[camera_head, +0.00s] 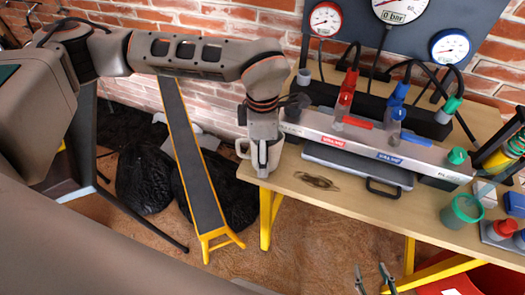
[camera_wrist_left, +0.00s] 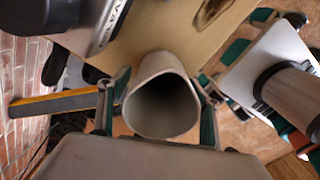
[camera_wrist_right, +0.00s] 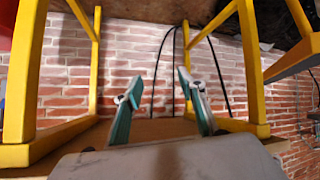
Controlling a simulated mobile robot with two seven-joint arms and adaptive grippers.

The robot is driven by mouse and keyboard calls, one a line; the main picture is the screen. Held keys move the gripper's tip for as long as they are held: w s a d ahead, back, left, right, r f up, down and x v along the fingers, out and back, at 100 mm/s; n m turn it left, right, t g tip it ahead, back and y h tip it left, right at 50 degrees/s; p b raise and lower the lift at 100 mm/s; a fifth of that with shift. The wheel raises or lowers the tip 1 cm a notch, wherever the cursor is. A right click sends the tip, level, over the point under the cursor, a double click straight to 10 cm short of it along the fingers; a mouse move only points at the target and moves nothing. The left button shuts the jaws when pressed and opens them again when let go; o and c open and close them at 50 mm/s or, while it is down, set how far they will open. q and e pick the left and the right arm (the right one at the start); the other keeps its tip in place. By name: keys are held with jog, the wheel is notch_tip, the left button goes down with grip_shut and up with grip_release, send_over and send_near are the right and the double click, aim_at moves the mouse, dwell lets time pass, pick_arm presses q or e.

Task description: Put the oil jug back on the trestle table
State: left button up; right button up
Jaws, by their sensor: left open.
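The oil jug (camera_head: 275,153), pale with a handle on its left, is at the left end of the trestle table (camera_head: 330,195). My left gripper (camera_head: 263,165) comes down over it and hides part of it. In the left wrist view the jug (camera_wrist_left: 163,95) shows its open round mouth between the two fingers, which are apart on either side. I cannot tell whether its base rests fully on the tabletop. My right gripper (camera_head: 374,275) is low in front of the table, open and empty; it also shows in the right wrist view (camera_wrist_right: 160,80).
A dark flat case (camera_head: 358,165) and a small brown oval item (camera_head: 317,181) lie near the jug. A long bar with red and blue fittings (camera_head: 375,142) stands behind. Gauges (camera_head: 326,18) hang above. A yellow-edged ramp (camera_head: 192,150) and black bags (camera_head: 145,180) are left of the table.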

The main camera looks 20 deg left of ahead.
pick_arm(q)
notch_tip(320, 180, up, 12)
jog(key=p, duration=0.1)
jog(key=shift+r, duration=0.15)
pick_arm(e)
jog(key=shift+s+a+r, duration=0.2)
jog(key=shift+s+r, duration=0.1)
jog(key=shift+s, duration=0.05)
jog(key=shift+w+r, duration=0.2)
jog(key=shift+w, duration=0.05)
